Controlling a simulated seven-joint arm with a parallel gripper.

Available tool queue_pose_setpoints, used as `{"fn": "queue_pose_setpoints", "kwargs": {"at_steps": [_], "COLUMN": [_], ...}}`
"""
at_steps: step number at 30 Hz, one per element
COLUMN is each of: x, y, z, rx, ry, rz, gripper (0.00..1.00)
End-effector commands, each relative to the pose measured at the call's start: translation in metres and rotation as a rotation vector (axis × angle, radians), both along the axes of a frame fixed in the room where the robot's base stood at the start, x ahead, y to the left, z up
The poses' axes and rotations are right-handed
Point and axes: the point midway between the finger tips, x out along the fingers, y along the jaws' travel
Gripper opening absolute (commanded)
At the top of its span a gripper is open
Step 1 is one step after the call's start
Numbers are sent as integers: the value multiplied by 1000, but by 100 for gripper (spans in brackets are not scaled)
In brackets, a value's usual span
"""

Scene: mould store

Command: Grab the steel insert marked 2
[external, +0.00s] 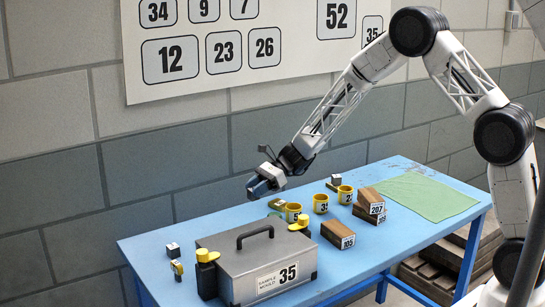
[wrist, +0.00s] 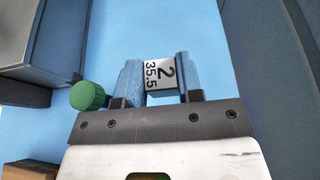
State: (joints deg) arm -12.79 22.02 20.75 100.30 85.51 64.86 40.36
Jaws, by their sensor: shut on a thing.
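My gripper (external: 256,188) is raised over the back part of the blue table, above and behind the grey mould box. In the wrist view, its two blue fingers (wrist: 158,72) are shut on a small steel insert (wrist: 161,77). The insert's pale face reads 2 and 35.5. It sits between the fingertips, with blue table surface around it. In the external view the fingers hide the insert.
The grey box (external: 225,258), marked 35, has a top handle and yellow knobs. Another small steel block (external: 173,250) stands left of it. Yellow cups (external: 321,204) and wooden blocks (external: 338,234) stand to its right. A green mat (external: 425,196) lies clear at the far right.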

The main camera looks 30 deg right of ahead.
Motion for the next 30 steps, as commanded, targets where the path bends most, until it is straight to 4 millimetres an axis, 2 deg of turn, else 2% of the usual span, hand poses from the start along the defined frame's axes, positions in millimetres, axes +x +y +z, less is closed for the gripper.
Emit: {"fn": "queue_pose_setpoints", "kwargs": {"at_steps": [3, 9, 30], "x": [0, 0, -1], "y": [0, 0, -3], "z": [14, 25, 25], "rx": [0, 0, -1], "ry": [-1, -1, 0], "rz": [0, 1, 0], "gripper": [2, 2, 2]}}
